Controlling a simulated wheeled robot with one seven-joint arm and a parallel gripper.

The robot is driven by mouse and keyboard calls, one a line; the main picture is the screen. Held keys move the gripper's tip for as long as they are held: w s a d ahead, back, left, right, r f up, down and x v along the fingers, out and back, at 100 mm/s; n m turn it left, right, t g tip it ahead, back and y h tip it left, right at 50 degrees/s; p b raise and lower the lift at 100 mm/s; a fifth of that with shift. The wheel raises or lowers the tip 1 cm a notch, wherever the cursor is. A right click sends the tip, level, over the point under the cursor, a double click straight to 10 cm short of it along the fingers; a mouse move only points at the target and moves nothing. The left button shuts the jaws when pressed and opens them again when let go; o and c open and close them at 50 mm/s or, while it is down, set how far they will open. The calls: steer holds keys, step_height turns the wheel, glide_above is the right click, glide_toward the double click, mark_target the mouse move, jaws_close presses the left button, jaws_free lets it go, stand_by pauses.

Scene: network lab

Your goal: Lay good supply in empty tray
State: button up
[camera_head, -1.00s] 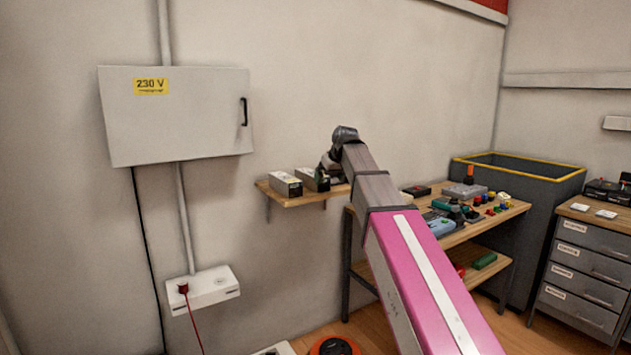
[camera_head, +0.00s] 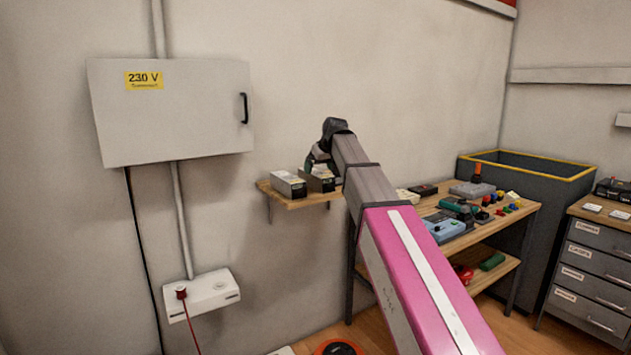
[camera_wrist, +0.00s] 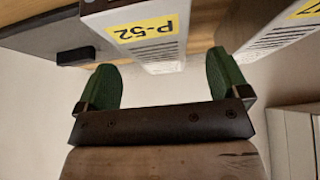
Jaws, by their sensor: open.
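Two grey box-shaped supplies stand side by side on a small wooden wall shelf (camera_head: 285,200): a left one (camera_head: 288,185) and a right one (camera_head: 322,185). My gripper (camera_head: 317,158) is over the shelf by the right supply, partly hidden by my arm. In the wrist view my gripper (camera_wrist: 164,82) is open, its green fingers wide apart and empty. A supply with an upside-down yellow "P-52" label (camera_wrist: 143,28) is just beyond and between the fingertips. Another supply with a yellow label (camera_wrist: 268,40) is at the right. I cannot make out which is good, or an empty tray.
A workbench (camera_head: 460,240) holds several tools and small parts. A "230 V" cabinet (camera_head: 175,115) hangs on the wall. A large dark bin (camera_head: 535,200) and a drawer unit (camera_head: 590,270) stand right.

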mark_target(316, 172)
steer(key=shift+x, duration=2.8)
steer(key=shift+w+r, duration=0.1)
steer(key=shift+w, duration=0.05)
steer(key=shift+c, duration=0.3)
steer(key=c, duration=1.5)
jaws_close()
steer(key=shift+r, duration=0.1)
steer(key=shift+r, duration=0.1)
